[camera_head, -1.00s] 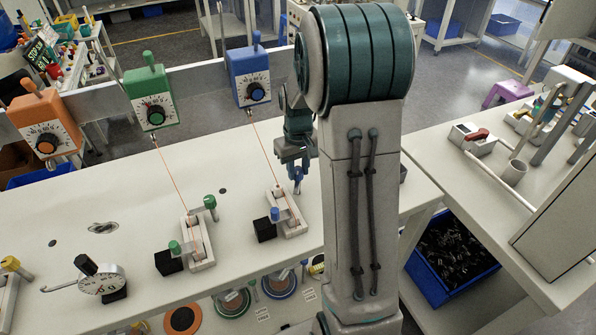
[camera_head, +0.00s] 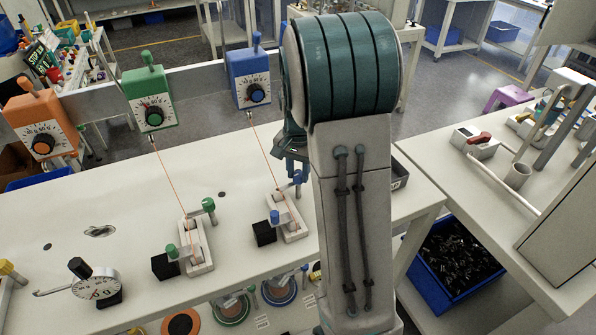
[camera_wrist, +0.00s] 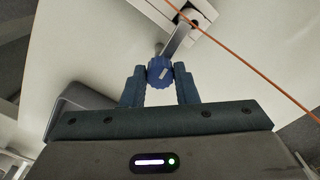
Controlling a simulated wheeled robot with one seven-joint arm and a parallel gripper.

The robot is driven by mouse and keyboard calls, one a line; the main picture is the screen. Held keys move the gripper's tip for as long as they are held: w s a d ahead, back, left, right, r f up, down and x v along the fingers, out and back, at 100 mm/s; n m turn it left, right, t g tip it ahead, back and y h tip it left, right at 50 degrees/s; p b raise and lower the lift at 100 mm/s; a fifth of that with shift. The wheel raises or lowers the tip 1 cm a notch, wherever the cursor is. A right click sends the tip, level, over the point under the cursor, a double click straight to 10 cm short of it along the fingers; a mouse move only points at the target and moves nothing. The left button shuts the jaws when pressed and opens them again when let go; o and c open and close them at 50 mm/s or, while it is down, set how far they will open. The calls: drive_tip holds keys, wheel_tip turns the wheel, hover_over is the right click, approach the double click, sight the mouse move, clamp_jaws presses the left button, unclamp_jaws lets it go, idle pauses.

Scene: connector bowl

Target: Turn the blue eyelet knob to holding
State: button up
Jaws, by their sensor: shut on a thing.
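The blue eyelet knob (camera_wrist: 160,72) is between the two fingers of my gripper (camera_wrist: 160,84) in the wrist view. The fingers are shut on its ribbed sides. A pale line shows on its top. A grey arm runs from it to the white guide block, with an orange thread passing close by. In the head view, the knob (camera_head: 297,177) is at the upper right of the white guide block (camera_head: 290,226). My gripper (camera_head: 291,165) is just above it, partly hidden behind my arm. I cannot read the eyelet's exact setting.
The blue tension box (camera_head: 248,78) stands behind, with its orange thread running down to the block. A black cube (camera_head: 264,233) and a second, blue-topped post (camera_head: 274,216) are beside the block. A green-knobbed guide block (camera_head: 195,246) stands to the left.

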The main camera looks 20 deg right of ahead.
drive_tip(key=shift+m, duration=0.8)
drive_tip(key=o, duration=1)
wheel_tip(320, 180, up, 14)
drive_tip(key=shift+b, duration=0.4)
drive_tip(key=s+a+f+n+t, duration=0.1)
drive_tip(key=s+a+n, duration=0.4)
drive_tip(key=s, duration=0.5)
drive_tip(key=s+a+f+n+t, duration=0.2)
drive_tip(key=s+a+n, duration=0.3)
drive_tip(key=s, duration=0.5)
drive_tip(key=shift+s+f+n, duration=0.3)
drive_tip(key=shift+f+n, duration=0.4)
drive_tip(key=shift+f, duration=0.2)
